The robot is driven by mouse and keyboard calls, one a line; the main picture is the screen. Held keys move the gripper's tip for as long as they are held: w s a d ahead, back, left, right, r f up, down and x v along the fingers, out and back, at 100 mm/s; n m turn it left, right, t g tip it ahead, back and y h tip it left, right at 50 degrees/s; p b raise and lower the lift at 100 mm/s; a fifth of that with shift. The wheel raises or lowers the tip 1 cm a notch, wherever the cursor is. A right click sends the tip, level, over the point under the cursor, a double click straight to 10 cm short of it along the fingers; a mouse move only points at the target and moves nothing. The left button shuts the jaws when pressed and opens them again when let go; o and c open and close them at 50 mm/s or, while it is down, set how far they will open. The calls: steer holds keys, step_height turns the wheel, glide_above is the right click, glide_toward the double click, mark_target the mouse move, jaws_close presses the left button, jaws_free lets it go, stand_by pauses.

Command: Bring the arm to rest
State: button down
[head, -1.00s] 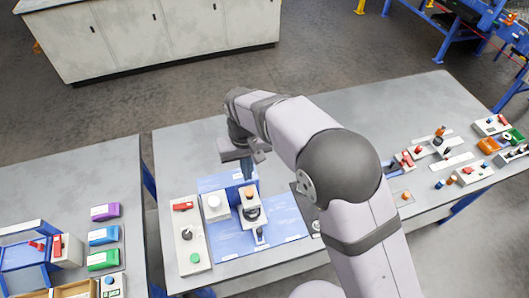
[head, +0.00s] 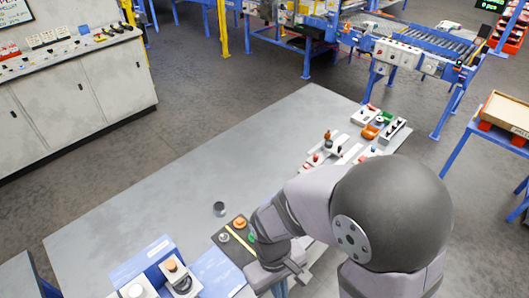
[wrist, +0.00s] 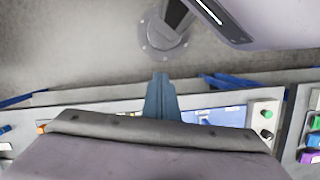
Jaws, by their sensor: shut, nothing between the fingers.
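My gripper (head: 281,286) is low in the head view, at the right of the blue mat and beside the dark button panel. The frame's bottom edge cuts off its fingertips there. In the wrist view its blue-grey fingers (wrist: 161,97) are together with nothing between them. My arm is bent, its large dark joint at the right of the head view. I cannot tell how high the fingers are above the table.
The grey table (head: 140,215) has a wide clear area at left and back. Near my gripper are the dark panel (head: 226,243) with coloured buttons, a small dark cylinder (head: 219,209) and the blue mat (head: 212,272). Several control boxes (head: 363,117) stand at the far end.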

steer(key=w+d+r+m+t+b, duration=0.1)
steer(key=w+d+m, duration=0.1)
steer(key=d, duration=0.3)
steer(key=w+d+r+m+t+y+b, duration=0.1)
steer(key=d+m, duration=0.3)
steer(key=d, duration=0.2)
steer(key=shift+w+b, duration=0.3)
steer(key=shift+w, duration=0.1)
